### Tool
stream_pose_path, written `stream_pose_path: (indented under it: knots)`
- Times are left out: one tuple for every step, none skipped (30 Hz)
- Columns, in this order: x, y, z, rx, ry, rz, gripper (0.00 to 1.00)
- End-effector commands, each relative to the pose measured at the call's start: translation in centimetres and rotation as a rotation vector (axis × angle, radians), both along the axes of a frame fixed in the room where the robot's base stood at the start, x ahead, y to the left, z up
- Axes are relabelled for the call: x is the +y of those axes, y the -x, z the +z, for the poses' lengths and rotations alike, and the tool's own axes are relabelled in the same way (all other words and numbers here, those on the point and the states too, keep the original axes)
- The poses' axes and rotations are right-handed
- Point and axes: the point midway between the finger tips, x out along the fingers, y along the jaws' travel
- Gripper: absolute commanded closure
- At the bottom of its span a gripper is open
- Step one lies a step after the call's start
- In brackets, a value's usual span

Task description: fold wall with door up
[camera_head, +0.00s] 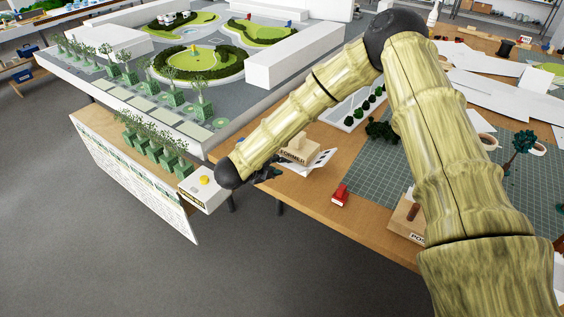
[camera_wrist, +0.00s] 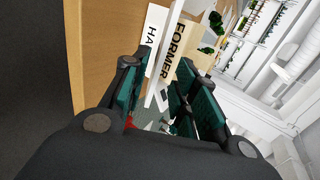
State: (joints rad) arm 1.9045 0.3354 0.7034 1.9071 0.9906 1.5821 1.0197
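A white card piece (camera_head: 318,161) with dark openings lies at the table edge beside the wooden block marked FORMER (camera_head: 297,150). I cannot make out which part is the wall with the door. My gripper (camera_head: 268,174) is at the table edge, left of the card; my arm hides part of it. In the wrist view my gripper (camera_wrist: 166,66) is open, with a finger on each side of a thin upright white panel (camera_wrist: 169,42). The FORMER block (camera_wrist: 178,48) stands behind the right finger. Contact between fingers and panel is unclear.
A red object (camera_head: 340,195) and another labelled wooden block (camera_head: 405,215) lie on the table. The green cutting mat (camera_head: 385,160) is to the right. A large landscape model (camera_head: 185,125) is at the left. A white box with a yellow button (camera_head: 203,190) is near my wrist.

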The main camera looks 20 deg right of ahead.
Motion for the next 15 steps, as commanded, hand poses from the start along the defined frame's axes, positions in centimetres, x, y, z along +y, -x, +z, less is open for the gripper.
stream_pose_path:
  knots:
    - [-0.6, -0.4, -0.3, 0.001, 0.0, -0.003, 0.71]
    - [-0.9, -0.7, -0.5, 0.001, -0.001, -0.002, 0.71]
    - [-1.3, -1.0, -0.9, 0.0, -0.001, -0.001, 0.71]
    - [-1.6, -1.2, -1.1, 0.001, -0.001, -0.002, 0.71]
    - [-1.9, -1.3, -1.3, 0.001, 0.0, -0.002, 0.71]
    - [-2.1, -1.6, -1.6, 0.001, 0.0, -0.001, 0.71]
    - [-2.4, -1.8, -1.8, 0.0, 0.0, 0.0, 0.71]
    - [-2.5, -2.0, -1.9, 0.001, -0.001, 0.0, 0.71]
    - [-2.8, -2.2, -2.1, 0.001, 0.0, 0.001, 0.71]
    - [-2.9, -2.3, -2.3, 0.001, 0.0, 0.001, 0.71]
    - [-3.1, -2.4, -2.4, 0.001, 0.0, 0.001, 0.71]
    - [-3.2, -2.5, -2.5, 0.002, 0.0, 0.001, 0.71]
    - [-3.3, -2.6, -2.6, 0.002, 0.0, 0.001, 0.71]
    - [-3.4, -2.6, -2.7, 0.001, 0.001, 0.001, 0.71]
    - [-3.4, -2.7, -2.7, 0.001, 0.001, 0.002, 0.71]
